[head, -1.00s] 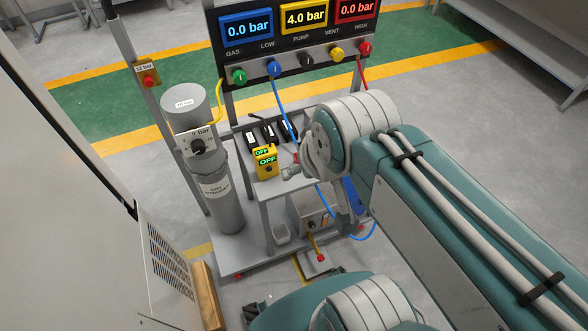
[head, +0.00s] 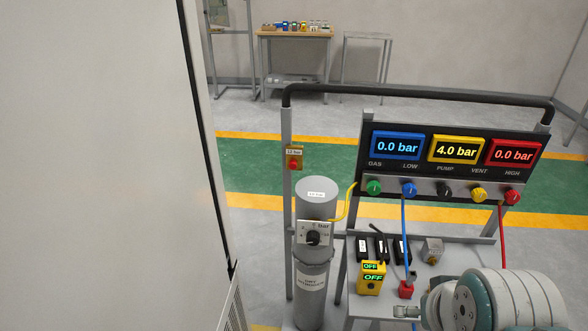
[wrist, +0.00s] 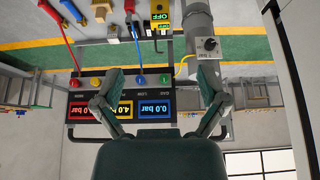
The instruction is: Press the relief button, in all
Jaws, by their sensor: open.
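A small yellow box with a red button (head: 293,164) and a "12 bar" label is fixed to the cart's left post in the head view. It is the likeliest relief button, but no readable label names it so. I cannot make it out in the wrist view. My gripper (wrist: 158,73) is open and empty in the wrist view, its two fingers apart with the upside-down gauge panel behind them.
The gauge panel (head: 450,152) shows 0.0, 4.0 and 0.0 bar above coloured knobs. A grey cylinder (head: 316,250) with a dial stands just below and right of the red button. A yellow "OFF" device (head: 371,278) sits on the cart shelf. A large pale cabinet (head: 90,160) fills the left.

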